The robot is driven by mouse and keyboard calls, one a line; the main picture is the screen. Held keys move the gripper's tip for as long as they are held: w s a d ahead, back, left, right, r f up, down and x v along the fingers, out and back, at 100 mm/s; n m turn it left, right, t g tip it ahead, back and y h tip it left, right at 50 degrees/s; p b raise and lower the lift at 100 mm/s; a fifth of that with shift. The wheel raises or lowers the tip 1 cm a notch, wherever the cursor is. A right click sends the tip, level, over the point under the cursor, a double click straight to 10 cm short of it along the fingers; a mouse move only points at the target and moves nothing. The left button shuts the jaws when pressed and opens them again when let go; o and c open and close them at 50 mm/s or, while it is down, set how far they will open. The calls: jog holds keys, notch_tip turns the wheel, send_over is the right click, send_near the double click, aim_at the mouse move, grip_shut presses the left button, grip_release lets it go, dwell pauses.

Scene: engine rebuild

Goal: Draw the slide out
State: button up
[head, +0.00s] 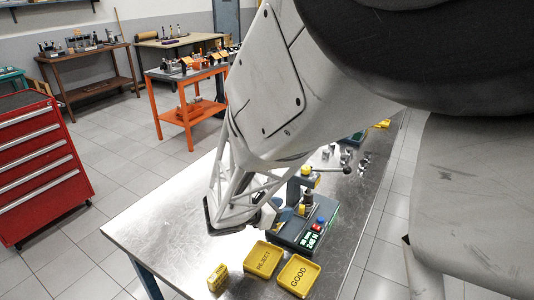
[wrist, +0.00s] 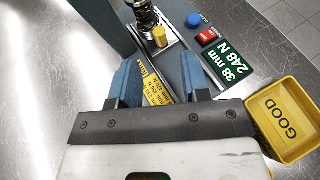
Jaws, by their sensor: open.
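A spring tester (head: 305,228) with a dark base stands on the metal bench. In the wrist view, a pale metal plate (wrist: 174,46), which looks like the slide, carries a coil spring (wrist: 143,12) and has an upright yellow knob (wrist: 160,36) near its front edge. My gripper (wrist: 160,64) is open, its blue fingers apart on either side of a yellow printed label (wrist: 156,88) in front of the knob. The knob is beyond the fingertips, with no visible contact. In the head view my arm hides most of the gripper.
The tester's display (wrist: 229,59) reads 38 mm, 248 N, beside a red switch (wrist: 208,37) and blue button (wrist: 194,20). A GOOD tray (head: 298,276) and REJECT tray (head: 263,259) sit in front, with a small yellow block (head: 217,278) to the left. Bare bench lies left.

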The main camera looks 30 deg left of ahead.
jog(key=shift+f, duration=0.1)
dwell(0.4)
jog(key=shift+x, duration=3.85)
grip_shut()
